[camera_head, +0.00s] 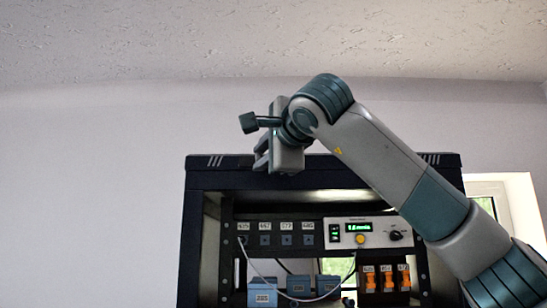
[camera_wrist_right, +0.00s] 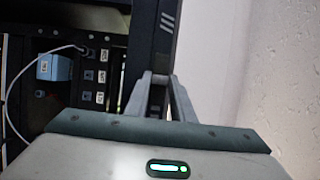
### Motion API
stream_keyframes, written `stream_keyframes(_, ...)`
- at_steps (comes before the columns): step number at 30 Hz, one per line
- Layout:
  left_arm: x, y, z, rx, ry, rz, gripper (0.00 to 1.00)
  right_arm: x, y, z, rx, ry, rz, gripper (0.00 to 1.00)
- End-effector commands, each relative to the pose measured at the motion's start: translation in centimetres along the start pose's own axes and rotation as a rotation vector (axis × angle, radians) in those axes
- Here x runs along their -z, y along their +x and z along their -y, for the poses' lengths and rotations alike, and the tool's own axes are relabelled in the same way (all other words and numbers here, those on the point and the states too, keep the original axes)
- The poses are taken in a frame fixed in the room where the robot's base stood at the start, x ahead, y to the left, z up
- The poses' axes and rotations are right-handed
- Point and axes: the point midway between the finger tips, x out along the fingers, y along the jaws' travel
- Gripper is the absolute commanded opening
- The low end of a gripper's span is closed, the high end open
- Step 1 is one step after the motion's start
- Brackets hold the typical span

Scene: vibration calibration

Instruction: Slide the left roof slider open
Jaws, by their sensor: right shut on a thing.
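The dark cabinet (camera_head: 192,230) stands ahead, its roof front edge (camera_head: 340,163) level and marked with slanted white lines near both ends. My right gripper (camera_head: 261,160) reaches in from the right and points down at the roof edge, left of its middle. In the right wrist view its two fingers (camera_wrist_right: 160,78) come together at the roof edge and are shut on a small part, most likely the left roof slider. The slider itself is mostly hidden by the fingers and the edge, so its position along the roof cannot be told. My left gripper is not in view.
Inside the cabinet are a panel with a green display (camera_head: 358,227), blue boxes (camera_head: 262,293), orange switches (camera_head: 387,280) and a hanging white cable (camera_head: 262,272). A window (camera_head: 487,205) is at the right. The space left of the cabinet is clear.

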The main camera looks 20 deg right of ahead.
Motion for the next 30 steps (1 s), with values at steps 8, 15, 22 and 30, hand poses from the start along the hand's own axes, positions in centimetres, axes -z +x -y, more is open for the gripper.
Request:
stream_keyframes(8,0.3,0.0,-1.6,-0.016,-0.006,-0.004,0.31,0.1,0.1,-0.2,-0.004,0.001,-0.001,0.41)
stream_keyframes(15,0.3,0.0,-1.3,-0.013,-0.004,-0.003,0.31,0.2,0.0,-0.1,-0.003,0.001,-0.002,0.41)
stream_keyframes(22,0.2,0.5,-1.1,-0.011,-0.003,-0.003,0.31,0.2,-0.6,-0.2,-0.002,0.002,-0.003,0.41)
stream_keyframes(30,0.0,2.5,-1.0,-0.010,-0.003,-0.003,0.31,0.1,-4.1,-0.4,0.002,0.002,-0.001,0.41)
